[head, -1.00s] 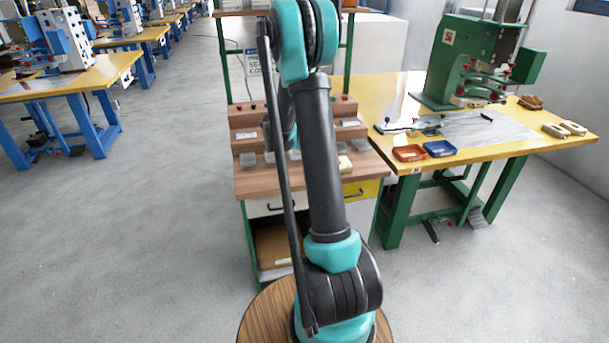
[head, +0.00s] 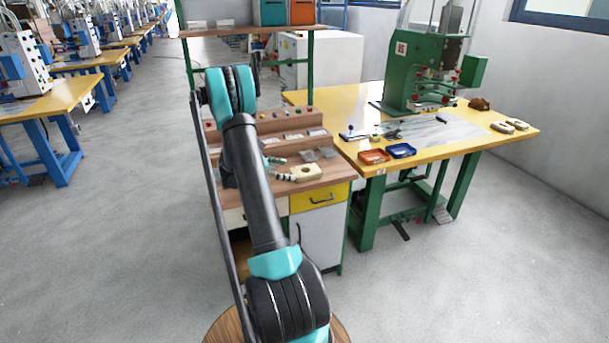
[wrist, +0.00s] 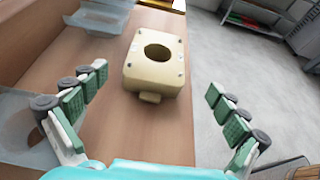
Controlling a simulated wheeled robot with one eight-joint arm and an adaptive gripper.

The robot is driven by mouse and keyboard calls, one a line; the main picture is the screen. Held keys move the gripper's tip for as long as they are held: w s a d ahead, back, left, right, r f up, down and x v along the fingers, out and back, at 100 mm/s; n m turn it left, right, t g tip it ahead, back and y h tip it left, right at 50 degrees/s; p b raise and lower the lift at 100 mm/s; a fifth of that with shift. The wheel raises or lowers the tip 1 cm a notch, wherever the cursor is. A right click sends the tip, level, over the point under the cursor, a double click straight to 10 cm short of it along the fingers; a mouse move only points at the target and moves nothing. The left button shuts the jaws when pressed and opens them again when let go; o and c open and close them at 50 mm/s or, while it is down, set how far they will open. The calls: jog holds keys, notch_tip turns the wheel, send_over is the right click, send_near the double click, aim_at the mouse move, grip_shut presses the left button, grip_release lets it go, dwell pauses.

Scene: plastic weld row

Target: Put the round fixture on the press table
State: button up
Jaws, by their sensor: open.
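The round fixture is a cream block with a round hole through its top (wrist: 140,76), lying on the wooden bench in the wrist view. In the head view the fixture (head: 308,172) is near the bench's front right edge. My gripper (wrist: 157,84) is open and empty, its green-padded fingers spread to the left and right of the block, with gaps on both sides. In the head view my gripper (head: 283,168) is just left of the fixture. The press table (head: 440,155) has a yellow top and green legs, right of the bench.
The green press (head: 425,75) stands at the back of the press table. A red tray (head: 373,157), a blue tray (head: 402,151) and cream blocks (head: 510,125) lie on that table. A clear tray (wrist: 100,18) is beyond the fixture. A metal sheet (head: 430,130) covers the table's middle.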

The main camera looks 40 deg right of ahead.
aim_at(306, 171)
jog(key=shift+w+x, duration=0.15)
jog(key=shift+x, duration=2.05)
jog(key=shift+w+x, duration=0.15)
jog(key=shift+x, duration=2)
jog(key=shift+d, duration=0.15)
jog(key=c, duration=1.6)
jog(key=shift+o, duration=0.2)
jog(key=shift+r, duration=0.15)
notch_tip(306, 171, up, 20)
jog(key=shift+f, duration=0.1)
jog(key=w+a+f+n+t, duration=0.3)
jog(key=w+a+n+t, duration=0.25)
jog(key=a, duration=0.65)
jog(key=a+n+t+y, duration=0.3)
jog(key=a+n, duration=0.1)
jog(key=a, duration=0.6)
jog(key=a+f+n+t+y, duration=0.1)
jog(key=a+n+t+y, duration=0.2)
jog(key=a, duration=0.8)
jog(key=a+f+n+t+y, duration=0.1)
jog(key=a+n+t+y, duration=0.2)
jog(key=a, duration=0.7)
jog(key=shift+w+a+n+t, duration=0.2)
jog(key=shift+a+n+t, duration=0.1)
jog(key=shift+n+t, duration=0.55)
